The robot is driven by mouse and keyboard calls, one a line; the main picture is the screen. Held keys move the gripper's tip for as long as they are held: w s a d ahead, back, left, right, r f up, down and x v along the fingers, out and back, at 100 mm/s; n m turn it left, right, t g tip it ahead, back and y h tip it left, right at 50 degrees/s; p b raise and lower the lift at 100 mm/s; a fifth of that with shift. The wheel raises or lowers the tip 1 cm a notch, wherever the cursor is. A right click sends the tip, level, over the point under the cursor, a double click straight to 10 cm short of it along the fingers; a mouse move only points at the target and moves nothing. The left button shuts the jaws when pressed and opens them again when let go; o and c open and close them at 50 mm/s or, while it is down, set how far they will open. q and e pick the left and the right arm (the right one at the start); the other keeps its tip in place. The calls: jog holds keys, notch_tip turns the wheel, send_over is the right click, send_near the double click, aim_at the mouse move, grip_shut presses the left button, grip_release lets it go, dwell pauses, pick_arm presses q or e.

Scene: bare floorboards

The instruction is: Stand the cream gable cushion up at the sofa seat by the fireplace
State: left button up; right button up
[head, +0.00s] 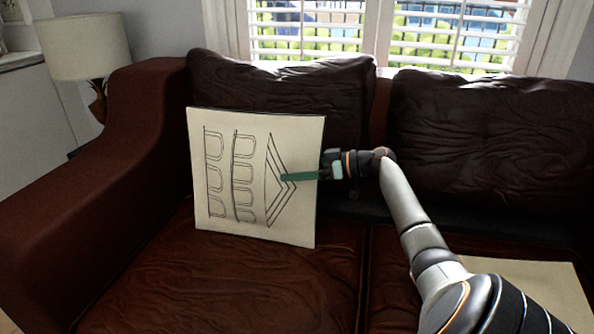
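The cream gable cushion (225,190) is upright at the left sofa seat (235,285), tilted back toward the dark back cushion (280,95). Its line drawing lies sideways, with the gable peak pointing right. My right gripper (300,176) is at the cushion's right edge. One green finger lies across the cushion's front; the other is hidden, seemingly behind it, so the gripper appears shut on that edge. The cushion's lower edge is close to the seat; whether it bears on it is hard to tell. My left gripper is out of view.
Another cream flat piece (535,285) lies on the right seat, partly behind my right arm. The sofa's left armrest (110,150) rises beside the left seat. A lamp (85,45) stands behind it. A second back cushion (490,135) is at right.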

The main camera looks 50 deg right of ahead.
jog(key=shift+f, duration=0.2)
jog(key=p+v, duration=0.3)
jog(key=v, duration=0.9)
jog(key=shift+s+r, duration=0.2)
jog(key=shift+s, duration=0.05)
jog(key=shift+d, duration=0.15)
jog(key=shift+s, duration=0.1)
